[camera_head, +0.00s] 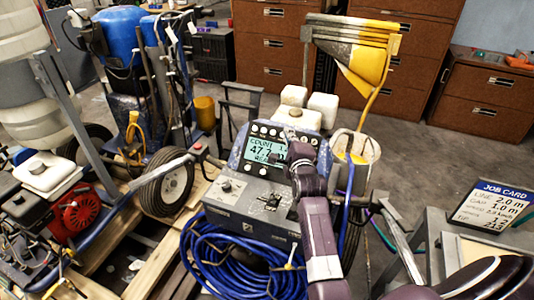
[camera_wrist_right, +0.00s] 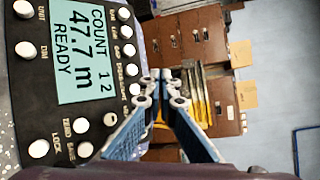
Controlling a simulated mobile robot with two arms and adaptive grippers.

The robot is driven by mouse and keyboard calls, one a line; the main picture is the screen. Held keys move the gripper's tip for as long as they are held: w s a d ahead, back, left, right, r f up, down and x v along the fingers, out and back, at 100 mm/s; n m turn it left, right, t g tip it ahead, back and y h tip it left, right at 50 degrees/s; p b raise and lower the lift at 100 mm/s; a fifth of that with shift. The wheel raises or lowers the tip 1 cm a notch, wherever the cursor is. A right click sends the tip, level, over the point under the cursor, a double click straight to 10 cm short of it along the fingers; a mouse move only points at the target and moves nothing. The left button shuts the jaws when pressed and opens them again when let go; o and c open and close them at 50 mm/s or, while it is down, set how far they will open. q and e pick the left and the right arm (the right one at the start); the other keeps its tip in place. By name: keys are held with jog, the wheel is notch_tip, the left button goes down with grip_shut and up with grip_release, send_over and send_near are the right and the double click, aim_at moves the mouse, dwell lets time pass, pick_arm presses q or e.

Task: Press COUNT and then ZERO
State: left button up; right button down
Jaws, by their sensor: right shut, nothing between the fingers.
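The control panel (camera_head: 241,163) has a lit screen (camera_head: 265,148), which reads COUNT, 47.7 m and READY in the right wrist view (camera_wrist_right: 76,50). A ZERO label with a white button (camera_wrist_right: 82,125) shows in the wrist view. A column of white buttons (camera_wrist_right: 131,50) runs beside the screen; its small labels are hard to read, so I cannot tell which is COUNT. My right gripper (camera_wrist_right: 159,76) is shut and empty, its tips by that column's edge. Whether they touch a button cannot be told. In the head view the right arm covers the panel's right part. My left gripper is not in view.
Coiled blue hose (camera_head: 235,262) hangs below the panel. A job card (camera_head: 492,205) stands at right. White jugs (camera_head: 298,113) and a bucket (camera_head: 356,146) sit behind the panel. Brown cabinets (camera_head: 270,45) line the back. A wheel (camera_head: 167,186) stands at left.

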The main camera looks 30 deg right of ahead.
dwell(0.7)
jog(key=s+a+f+n+y+p, duration=0.1)
jog(key=s+a+n+y+p, duration=0.1)
jog(key=s+n+p, duration=0.1)
jog(key=s+a+f+n+g+y+p, duration=0.1)
jog(key=s+a+f+n+y+p, duration=0.1)
jog(key=s+p, duration=0.4)
jog(key=shift+s+f+n+y+p, duration=0.15)
jog(key=shift+f+n+y+p, duration=0.15)
jog(key=shift+n+y+p, duration=0.5)
jog(key=shift+w+d+f+b, duration=0.75)
jog(key=shift+f+b, duration=0.3)
jog(key=shift+b, duration=0.5)
jog(key=shift+w+d+f+b, duration=0.65)
jog(key=shift+d+f+b, duration=0.3)
jog(key=shift+b, duration=0.55)
jog(key=shift+w+d+f+b, duration=0.7)
jog(key=shift+f+b, duration=0.4)
jog(key=shift+b, duration=0.45)
jog(key=shift+f, duration=0.1)
